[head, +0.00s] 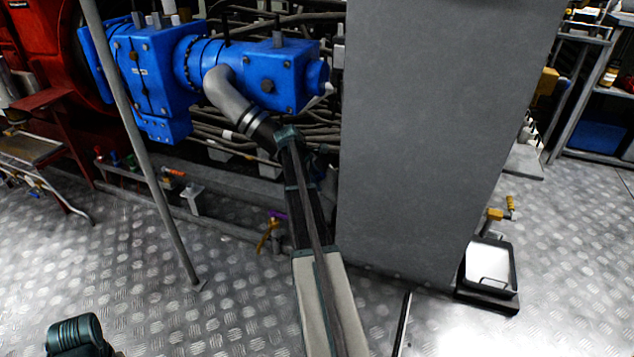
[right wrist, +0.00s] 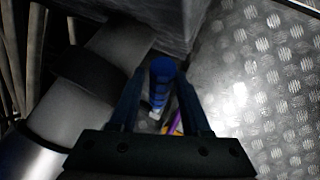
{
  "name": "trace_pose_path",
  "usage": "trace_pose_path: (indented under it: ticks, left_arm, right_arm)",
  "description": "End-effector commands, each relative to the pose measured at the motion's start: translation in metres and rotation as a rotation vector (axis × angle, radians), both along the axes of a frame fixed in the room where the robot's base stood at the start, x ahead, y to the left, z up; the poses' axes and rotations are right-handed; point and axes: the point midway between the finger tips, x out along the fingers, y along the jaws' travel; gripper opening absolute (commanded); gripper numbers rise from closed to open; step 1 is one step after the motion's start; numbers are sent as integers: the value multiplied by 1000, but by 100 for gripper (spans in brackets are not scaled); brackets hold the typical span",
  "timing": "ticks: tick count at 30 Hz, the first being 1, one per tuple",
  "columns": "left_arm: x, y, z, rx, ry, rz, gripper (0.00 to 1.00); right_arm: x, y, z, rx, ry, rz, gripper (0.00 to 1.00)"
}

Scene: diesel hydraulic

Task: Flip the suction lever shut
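A blue cylindrical grip (right wrist: 162,74) with a pale stem below it, which looks like a lever handle, stands between the fingers of my right gripper (right wrist: 163,88) in the right wrist view. The fingers are apart, one on each side of it; I cannot tell whether they touch it. In the head view my right arm reaches up to the grey elbow pipe, and dark blue parts (head: 322,158) show just right of the arm's end, small and partly hidden. No label tells which lever is the suction one.
The grey pipe (head: 233,97) under the blue pump housing (head: 270,75) runs close to my right arm. A tall grey cabinet (head: 430,140) stands just right of it. A purple-and-yellow valve handle (head: 266,240) is near the floor. A thin post (head: 150,165) stands left; the plate floor is mostly clear.

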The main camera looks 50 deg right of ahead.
Motion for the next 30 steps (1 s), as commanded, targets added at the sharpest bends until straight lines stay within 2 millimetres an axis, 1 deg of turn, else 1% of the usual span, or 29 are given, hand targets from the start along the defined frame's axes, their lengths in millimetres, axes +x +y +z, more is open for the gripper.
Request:
trace_pose_path:
  ticks: [1, 7, 30]
  left_arm:
    - [0, 0, 0, 0, 0, 0, 51]
    - [0, 0, 0, 0, 0, 0, 51]
    - [0, 0, 0, 0, 0, 0, 51]
  right_arm:
    - [0, 0, 0, 0, 0, 0, 36]
    - [0, 0, 0, 0, 0, 0, 0]
    - [0, 0, 0, 0, 0, 0, 0]
